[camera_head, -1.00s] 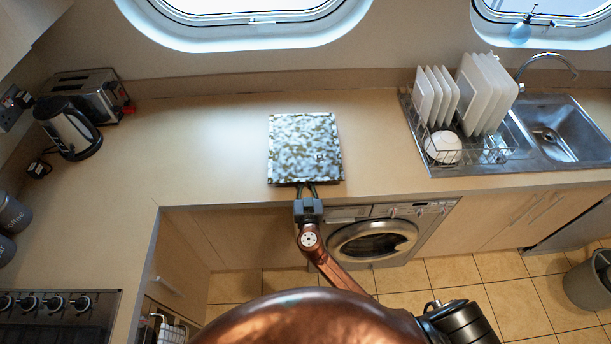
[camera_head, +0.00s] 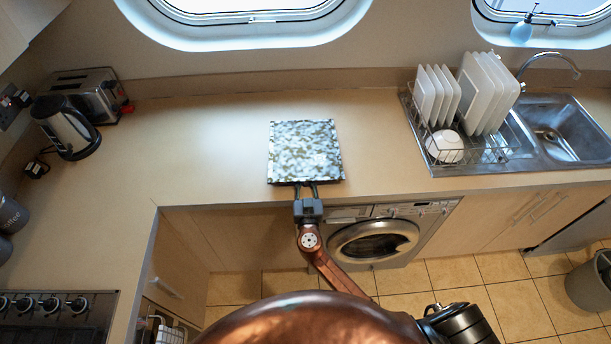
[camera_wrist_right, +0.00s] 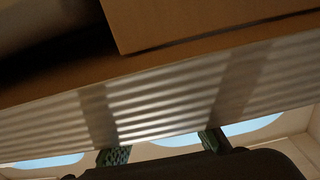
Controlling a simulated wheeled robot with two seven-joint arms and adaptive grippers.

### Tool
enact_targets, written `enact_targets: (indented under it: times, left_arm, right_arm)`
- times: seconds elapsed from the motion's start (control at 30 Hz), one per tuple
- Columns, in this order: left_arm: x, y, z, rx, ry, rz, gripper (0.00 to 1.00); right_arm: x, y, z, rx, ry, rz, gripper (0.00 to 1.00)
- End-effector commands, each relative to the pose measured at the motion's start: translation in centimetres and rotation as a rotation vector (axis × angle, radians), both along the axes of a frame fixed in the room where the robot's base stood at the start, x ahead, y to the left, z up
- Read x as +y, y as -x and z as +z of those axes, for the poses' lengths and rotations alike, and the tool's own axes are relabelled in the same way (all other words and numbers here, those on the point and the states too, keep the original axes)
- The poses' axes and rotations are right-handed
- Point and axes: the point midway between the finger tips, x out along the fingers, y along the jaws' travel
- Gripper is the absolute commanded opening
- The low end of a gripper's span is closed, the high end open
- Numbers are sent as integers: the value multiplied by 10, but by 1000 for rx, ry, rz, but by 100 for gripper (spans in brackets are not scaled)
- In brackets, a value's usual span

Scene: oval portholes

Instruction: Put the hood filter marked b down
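The hood filter (camera_head: 305,152) is a flat, square panel with mottled grey, white and greenish patches. It shows over the worktop near the front edge, in the middle of the head view; I cannot tell whether it rests there or is slightly above. No letter is readable. My right gripper (camera_head: 306,190) is at its near edge, fingers pointing away from me, tips hidden at the filter. My left gripper is not in view.
The worktop (camera_head: 210,130) is clear on both sides of the filter. A kettle (camera_head: 68,128) and toaster (camera_head: 88,93) stand left. A dish rack (camera_head: 465,158) with plates and a bowl stands right, beside the sink (camera_head: 560,135). A washing machine (camera_head: 372,240) is below.

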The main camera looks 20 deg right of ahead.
Motion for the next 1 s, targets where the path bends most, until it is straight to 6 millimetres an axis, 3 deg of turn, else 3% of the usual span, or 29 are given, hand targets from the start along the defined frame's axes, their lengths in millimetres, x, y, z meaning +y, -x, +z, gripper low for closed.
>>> enact_targets:
  times: [0.03, 0.17, 0.37, 0.5, 0.57, 0.8, 1.0]
  left_arm:
    - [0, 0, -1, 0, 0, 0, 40]
    - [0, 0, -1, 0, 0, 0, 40]
    - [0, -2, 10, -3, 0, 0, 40]
    - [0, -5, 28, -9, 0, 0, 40]
    - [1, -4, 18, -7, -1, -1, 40]
    - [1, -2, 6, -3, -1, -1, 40]
    - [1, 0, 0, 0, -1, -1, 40]
  right_arm:
    - [-2, 3, -14, 22, -3, -3, 28]
    - [-3, 3, -14, 22, -4, -4, 28]
    - [-3, 3, -6, 21, -4, -5, 28]
    - [-4, 3, 6, 20, -3, -6, 28]
    - [1, 20, -3, 21, -7, -5, 28]
    - [18, 72, -1, 16, -4, -4, 28]
    - [27, 103, 2, 13, -2, -4, 28]
